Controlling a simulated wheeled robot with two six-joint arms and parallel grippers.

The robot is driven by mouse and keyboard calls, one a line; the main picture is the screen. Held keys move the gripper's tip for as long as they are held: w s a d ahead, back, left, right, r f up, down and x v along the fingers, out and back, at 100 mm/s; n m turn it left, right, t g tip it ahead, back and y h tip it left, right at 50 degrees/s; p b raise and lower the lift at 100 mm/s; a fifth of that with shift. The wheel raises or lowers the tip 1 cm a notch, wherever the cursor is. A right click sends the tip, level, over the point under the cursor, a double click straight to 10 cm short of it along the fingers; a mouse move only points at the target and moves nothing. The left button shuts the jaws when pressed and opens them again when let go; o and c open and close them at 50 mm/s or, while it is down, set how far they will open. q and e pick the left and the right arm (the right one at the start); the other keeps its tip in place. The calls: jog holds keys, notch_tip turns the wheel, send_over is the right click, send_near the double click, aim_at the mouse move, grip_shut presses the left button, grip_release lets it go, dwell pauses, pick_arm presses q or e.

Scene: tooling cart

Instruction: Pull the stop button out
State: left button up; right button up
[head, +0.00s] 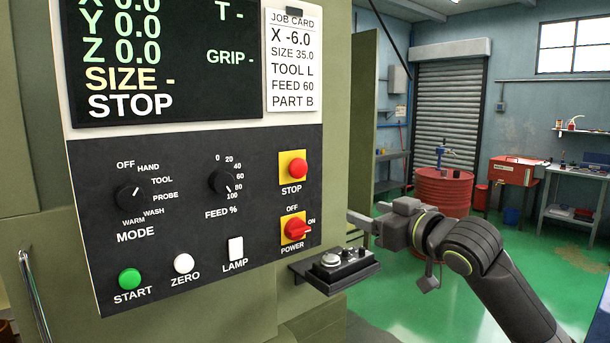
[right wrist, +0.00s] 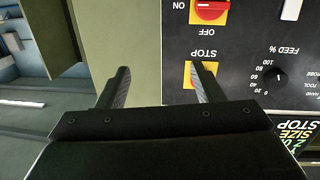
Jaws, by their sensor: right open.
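The stop button (head: 298,168) is a red round knob on a yellow square plate (head: 285,156), at the upper right of the black control panel, with the label STOP below it. My right gripper (head: 362,218) is to the right of the panel and lower than the button, fingers pointing left, apart from the button. In the right wrist view the gripper (right wrist: 161,70) is open and empty. There the yellow plate (right wrist: 187,72) shows behind one finger, which mostly hides the button. The screen above the panel reads STOP. My left gripper is not in view.
The red POWER switch (head: 297,229) sits just below the stop button. The LAMP switch (head: 236,248), FEED knob (head: 222,182) and START button (head: 130,279) are on the same panel. A small shelf with a black device (head: 340,270) juts out below the gripper.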

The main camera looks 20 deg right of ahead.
jog(key=s+a+r+n+y, duration=0.2)
jog(key=s+a+r+n, duration=0.1)
jog(key=s+a+r, duration=0.3)
jog(key=p, duration=0.7)
send_near(300, 169)
jog(key=x, duration=0.8)
jog(key=shift+r, duration=0.2)
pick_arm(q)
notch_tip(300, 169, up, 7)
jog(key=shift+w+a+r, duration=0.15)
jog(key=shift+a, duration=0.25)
pick_arm(e)
jog(key=shift+w+a+f, duration=0.15)
jog(key=shift+w+a, duration=0.05)
jog(key=shift+w, duration=0.4)
